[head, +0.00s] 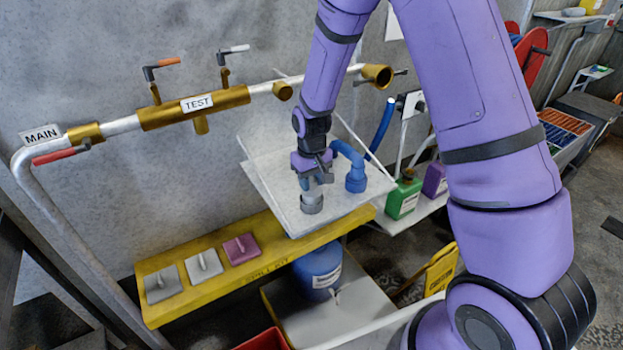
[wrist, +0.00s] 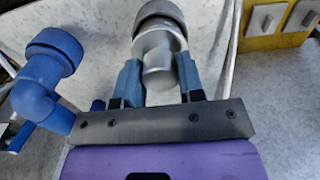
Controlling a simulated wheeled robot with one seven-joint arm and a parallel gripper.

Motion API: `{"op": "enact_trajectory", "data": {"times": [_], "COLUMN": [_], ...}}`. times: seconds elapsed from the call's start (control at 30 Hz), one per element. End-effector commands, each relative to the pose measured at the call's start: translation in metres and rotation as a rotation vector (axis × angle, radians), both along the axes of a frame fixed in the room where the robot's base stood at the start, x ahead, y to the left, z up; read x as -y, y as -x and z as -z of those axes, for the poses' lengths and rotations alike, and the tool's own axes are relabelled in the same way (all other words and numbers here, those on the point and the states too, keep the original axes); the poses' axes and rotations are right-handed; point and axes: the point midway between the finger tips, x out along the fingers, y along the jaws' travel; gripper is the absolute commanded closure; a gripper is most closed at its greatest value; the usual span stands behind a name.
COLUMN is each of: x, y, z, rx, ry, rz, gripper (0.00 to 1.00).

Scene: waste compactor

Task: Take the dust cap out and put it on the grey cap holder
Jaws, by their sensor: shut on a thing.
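My gripper (head: 310,180) points down over a pale tilted tray in the head view. It is shut on a silver-grey piece, which I take as the dust cap (wrist: 158,68); the blue fingers grip its two sides in the wrist view. A dark grey round collar (head: 312,204), which looks like the grey cap holder, stands on the tray at the far end of the cap. It also shows in the wrist view (wrist: 158,10). The cap lines up with the collar and seems to touch it, but I cannot tell how fully it is seated.
A blue elbow fitting (head: 355,181) with a hose stands close on the right of the gripper. The tray (head: 272,192) has bare room at left. Behind are a pipe with a brass TEST section (head: 215,104) and an open brass end (head: 378,76). A yellow shelf (head: 200,305) lies below.

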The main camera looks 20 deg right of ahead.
Motion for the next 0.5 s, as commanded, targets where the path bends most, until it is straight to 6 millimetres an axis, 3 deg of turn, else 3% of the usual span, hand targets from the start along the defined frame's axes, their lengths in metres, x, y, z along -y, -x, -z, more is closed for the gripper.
{"op": "enact_trajectory", "data": {"times": [0.5], "x": [0.0], "y": [0.0001], "z": [0.0092], "rx": [-0.001], "ry": [0.0], "rz": [0.0], "gripper": [0.89]}}
